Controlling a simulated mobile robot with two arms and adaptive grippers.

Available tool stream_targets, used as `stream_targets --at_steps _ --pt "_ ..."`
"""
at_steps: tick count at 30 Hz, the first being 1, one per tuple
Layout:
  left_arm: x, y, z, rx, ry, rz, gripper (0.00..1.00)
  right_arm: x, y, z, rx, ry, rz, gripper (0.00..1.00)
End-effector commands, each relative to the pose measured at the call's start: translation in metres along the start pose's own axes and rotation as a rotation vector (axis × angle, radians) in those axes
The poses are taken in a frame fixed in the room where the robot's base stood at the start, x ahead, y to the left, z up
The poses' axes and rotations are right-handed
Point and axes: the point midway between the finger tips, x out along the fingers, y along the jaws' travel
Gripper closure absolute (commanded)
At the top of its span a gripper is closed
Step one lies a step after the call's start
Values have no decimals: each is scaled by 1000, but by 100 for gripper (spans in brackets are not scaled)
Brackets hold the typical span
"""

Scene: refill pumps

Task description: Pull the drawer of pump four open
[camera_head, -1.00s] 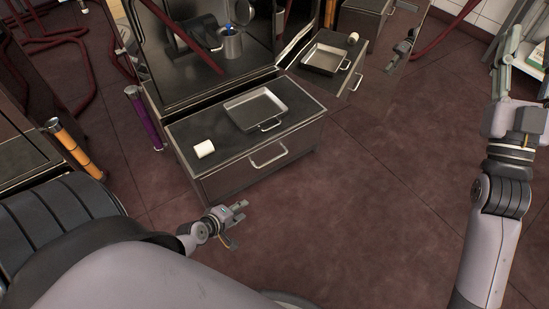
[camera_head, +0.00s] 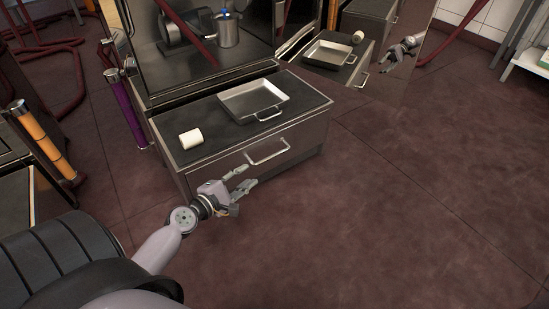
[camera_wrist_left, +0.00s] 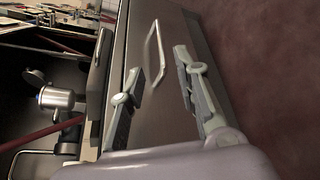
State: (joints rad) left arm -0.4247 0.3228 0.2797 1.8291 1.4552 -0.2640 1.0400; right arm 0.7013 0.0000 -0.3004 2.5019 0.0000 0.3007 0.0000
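The drawer (camera_head: 222,172) in front of me has a dark top and a metal front with a bar handle (camera_head: 267,152). The drawer front (camera_wrist_left: 165,115) and its handle (camera_wrist_left: 154,52) also show in the left wrist view. My left gripper (camera_head: 243,179) is open and empty, close before the drawer front, a little left of and below the handle. In the left wrist view, the fingers of my left gripper (camera_wrist_left: 157,84) are spread apart, with the handle just beyond their tips and not between them. My right gripper is not in view.
A metal tray (camera_head: 254,101) and a white roll (camera_head: 190,138) lie on the unit's top. A metal mug (camera_head: 228,33) stands inside the cabinet behind. Orange (camera_head: 45,139) and purple (camera_head: 129,115) cylinders stand at left. The floor at right is clear.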

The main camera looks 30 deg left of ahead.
Motion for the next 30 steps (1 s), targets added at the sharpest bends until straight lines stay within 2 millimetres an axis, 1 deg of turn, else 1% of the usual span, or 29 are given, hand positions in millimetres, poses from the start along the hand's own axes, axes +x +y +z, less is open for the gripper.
stream_targets --at_steps 1,10,18,21,24,30 --pt "11 2 1 1 -2 3 70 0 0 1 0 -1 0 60" --pt "71 -1 0 0 -1 2 70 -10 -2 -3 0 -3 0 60" --pt "123 -2 -1 2 -1 2 70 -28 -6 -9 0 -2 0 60" --pt "136 -3 -1 2 -1 0 70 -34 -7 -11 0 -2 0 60" --pt "146 -2 -1 1 0 0 70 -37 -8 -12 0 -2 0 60" --pt "152 -1 0 3 1 -2 70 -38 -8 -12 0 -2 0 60"
